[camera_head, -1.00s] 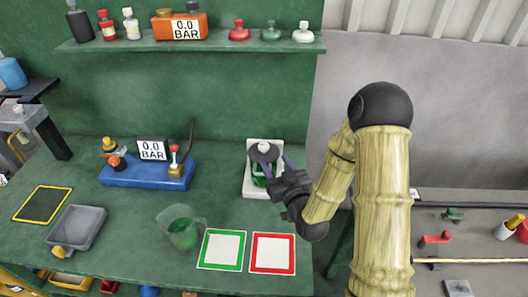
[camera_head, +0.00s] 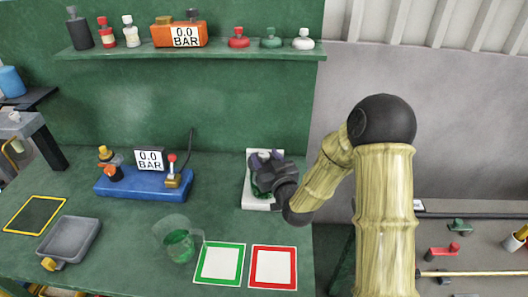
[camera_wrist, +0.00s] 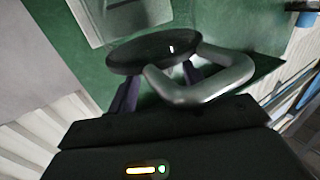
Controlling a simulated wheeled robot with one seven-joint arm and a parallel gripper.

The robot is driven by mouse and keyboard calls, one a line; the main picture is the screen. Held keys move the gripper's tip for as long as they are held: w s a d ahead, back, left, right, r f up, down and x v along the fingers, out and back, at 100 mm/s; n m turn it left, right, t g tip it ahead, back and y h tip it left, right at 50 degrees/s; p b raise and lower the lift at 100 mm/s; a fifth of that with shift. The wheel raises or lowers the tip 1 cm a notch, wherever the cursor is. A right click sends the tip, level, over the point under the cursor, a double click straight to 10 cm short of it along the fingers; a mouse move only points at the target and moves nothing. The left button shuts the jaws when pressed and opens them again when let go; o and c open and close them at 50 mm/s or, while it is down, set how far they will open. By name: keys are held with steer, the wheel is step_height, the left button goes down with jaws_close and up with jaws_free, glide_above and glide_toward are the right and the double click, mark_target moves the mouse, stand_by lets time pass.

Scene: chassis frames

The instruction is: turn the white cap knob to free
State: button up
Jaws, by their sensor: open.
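The device on the white base plate (camera_head: 249,200) stands on the green bench, right of the blue pump. My gripper (camera_head: 264,158) is over it and covers most of it in the head view. The white knob on its top is hidden there. In the wrist view a dark round disc (camera_wrist: 150,52) and a grey bent handle (camera_wrist: 205,88) lie in front of my gripper. Its purple fingers (camera_wrist: 160,85) are apart, one at each side, partly behind the disc and handle. I cannot tell whether they touch anything.
The blue pump (camera_head: 130,184) with its gauge stands left. A clear beaker with green liquid (camera_head: 180,246), a green-framed card (camera_head: 220,263) and a red-framed card (camera_head: 273,267) lie in front. A shelf (camera_head: 210,53) above holds bottles and red, green and white caps (camera_head: 303,40).

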steer(key=shift+x, duration=1.15)
steer(key=c, duration=0.9)
steer(key=shift+c, duration=0.2)
